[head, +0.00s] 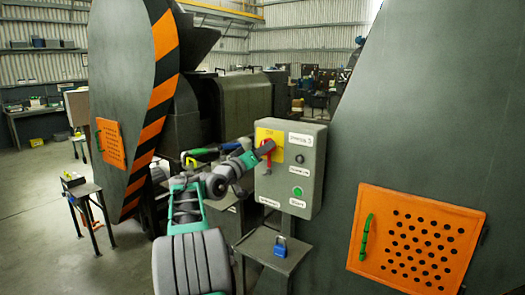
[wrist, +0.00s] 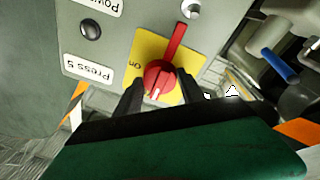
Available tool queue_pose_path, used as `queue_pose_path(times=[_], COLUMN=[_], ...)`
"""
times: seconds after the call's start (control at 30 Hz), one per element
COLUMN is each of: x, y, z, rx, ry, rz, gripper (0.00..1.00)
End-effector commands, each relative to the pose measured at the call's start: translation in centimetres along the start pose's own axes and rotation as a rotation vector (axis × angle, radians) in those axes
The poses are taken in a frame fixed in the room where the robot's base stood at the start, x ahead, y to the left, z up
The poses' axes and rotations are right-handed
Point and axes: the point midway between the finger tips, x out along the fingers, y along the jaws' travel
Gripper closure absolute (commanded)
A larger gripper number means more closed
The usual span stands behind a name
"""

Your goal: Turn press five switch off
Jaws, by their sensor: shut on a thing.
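The press five switch is a red rotary knob with a handle on a yellow plate (head: 275,133), on the front of a grey control box (head: 315,165). In the wrist view the red switch (wrist: 172,50) has its long handle pointing up in the picture, away from my gripper. An "ON" mark shows upside down left of the knob, and a "Press 5" label (wrist: 88,68) lies further left. My gripper (wrist: 160,88) has its black fingers on either side of the round knob and is shut on it. In the head view my gripper (head: 257,152) reaches the switch from the left and partly hides it.
A green button (head: 297,191) and a dark button sit on the same box. A blue padlock (head: 281,246) is on the small stand below. An orange perforated panel (head: 415,240) is at the right. A striped orange-black machine edge (head: 160,90) stands behind my arm.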

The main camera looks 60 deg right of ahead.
Motion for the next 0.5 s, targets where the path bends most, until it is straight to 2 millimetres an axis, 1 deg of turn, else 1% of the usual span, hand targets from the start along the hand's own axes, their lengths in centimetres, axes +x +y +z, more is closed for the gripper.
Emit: queue_pose_path(times=[0.27, 0.3, 0.5], x=[0.01, 0.01, 0.01], y=[0.01, 0.02, 0.01], z=[0.06, 0.06, 0.04], rx=[-0.003, -0.003, -0.002], ry=[-0.001, -0.001, -0.001], rz=[0.001, 0.001, 0.0], gripper=[0.94, 0.52, 0.36])
